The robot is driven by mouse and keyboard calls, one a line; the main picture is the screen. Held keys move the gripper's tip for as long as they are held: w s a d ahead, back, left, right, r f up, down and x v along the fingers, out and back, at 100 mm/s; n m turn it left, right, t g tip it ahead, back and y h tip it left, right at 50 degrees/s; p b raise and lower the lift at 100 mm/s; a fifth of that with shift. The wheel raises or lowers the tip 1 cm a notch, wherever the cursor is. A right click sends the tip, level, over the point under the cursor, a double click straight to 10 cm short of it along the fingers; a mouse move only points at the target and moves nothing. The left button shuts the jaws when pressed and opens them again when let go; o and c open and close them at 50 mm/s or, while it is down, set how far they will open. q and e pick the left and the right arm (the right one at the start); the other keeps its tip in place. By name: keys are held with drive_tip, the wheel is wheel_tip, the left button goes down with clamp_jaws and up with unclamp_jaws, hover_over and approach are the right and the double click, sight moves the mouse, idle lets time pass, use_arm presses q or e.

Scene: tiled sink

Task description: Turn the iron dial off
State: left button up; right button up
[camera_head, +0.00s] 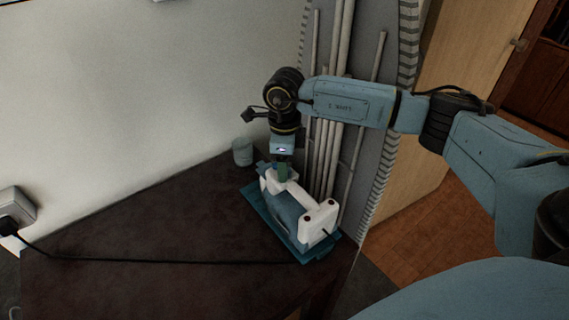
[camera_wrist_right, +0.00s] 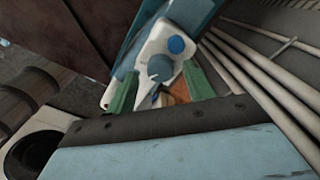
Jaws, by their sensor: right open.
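The iron (camera_head: 285,211) has a blue body and white upper parts, and rests on a teal base (camera_head: 318,251) near the table's right edge. My right gripper (camera_head: 283,170) points down at the iron's far end, its green fingertips close to the white part there. In the right wrist view the open fingers of my right gripper (camera_wrist_right: 159,80) stand on either side of a round grey-blue dial (camera_wrist_right: 160,67). A blue round button (camera_wrist_right: 176,45) sits just beyond the dial. Whether the fingers touch the dial cannot be told. My left gripper is not in view.
A black cord (camera_head: 150,261) crosses the dark table (camera_head: 150,225) to a wall socket (camera_head: 17,207). Several pale pipes (camera_head: 325,150) rise close behind the iron.

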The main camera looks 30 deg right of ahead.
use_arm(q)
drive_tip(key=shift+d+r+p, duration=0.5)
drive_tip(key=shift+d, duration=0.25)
use_arm(e)
wheel_tip(320, 180, up, 13)
drive_tip(key=shift+f, duration=0.2)
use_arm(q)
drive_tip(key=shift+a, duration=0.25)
